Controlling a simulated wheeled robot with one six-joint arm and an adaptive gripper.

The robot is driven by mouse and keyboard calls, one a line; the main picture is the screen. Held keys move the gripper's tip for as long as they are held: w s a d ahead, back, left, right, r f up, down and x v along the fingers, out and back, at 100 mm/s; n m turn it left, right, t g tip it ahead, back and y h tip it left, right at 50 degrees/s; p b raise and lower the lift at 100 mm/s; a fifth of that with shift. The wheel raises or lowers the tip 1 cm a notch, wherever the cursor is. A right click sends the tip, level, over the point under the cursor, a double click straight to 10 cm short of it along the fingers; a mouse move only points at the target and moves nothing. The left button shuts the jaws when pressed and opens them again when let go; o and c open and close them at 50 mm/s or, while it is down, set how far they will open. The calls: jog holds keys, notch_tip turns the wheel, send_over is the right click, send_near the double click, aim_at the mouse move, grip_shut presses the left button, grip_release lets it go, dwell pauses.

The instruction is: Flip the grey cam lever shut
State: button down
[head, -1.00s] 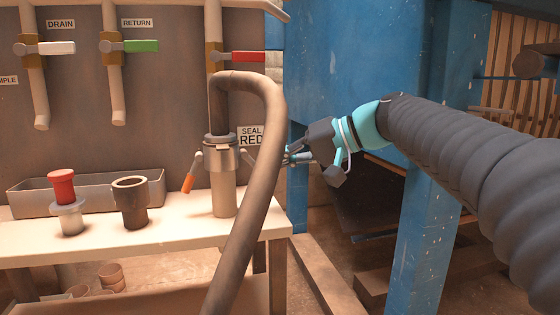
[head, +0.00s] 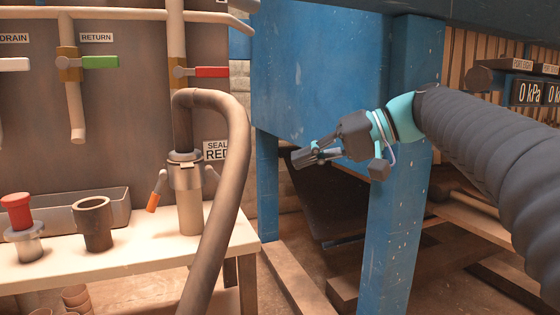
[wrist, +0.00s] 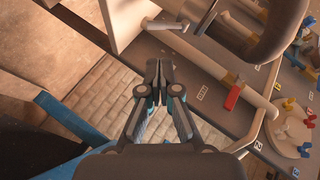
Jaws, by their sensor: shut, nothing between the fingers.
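In the head view a metal coupling collar (head: 185,170) joins the brown hose (head: 236,120) to an upright beige stub (head: 190,215) on the bench. The grey cam lever (head: 211,174) sticks out at the collar's right side, partly hidden by the hose; its exact angle is hard to tell. A second lever with an orange tip (head: 153,201) slants down and outward on the left. My gripper (head: 298,158) is right of the hose, apart from the lever, pointing left. Its fingers are together and empty, also in the wrist view (wrist: 159,70).
A black cup (head: 93,225) and a red-topped fitting (head: 18,212) stand on the bench (head: 140,258), before a grey trough (head: 120,200). A red valve handle (head: 211,72) is above the coupling. A blue post (head: 395,200) stands close behind my arm.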

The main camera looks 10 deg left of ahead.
jog(key=shift+v, duration=0.85)
jog(key=shift+f, duration=0.15)
jog(key=w+d+f+m+t+h, duration=0.1)
jog(key=d+f+m+t+h, duration=0.4)
jog(key=f, duration=1.2)
jog(key=s+d+f+h+p, duration=0.2)
jog(key=s+d+f+h, duration=0.2)
jog(key=s+d, duration=0.4)
jog(key=s+d+f+h+p, duration=0.2)
jog(key=s+d+f+h, duration=0.2)
jog(key=s, duration=0.9)
jog(key=shift+s+d+f+m, duration=0.35)
jog(key=shift+d+f, duration=0.9)
jog(key=shift+d, duration=1)
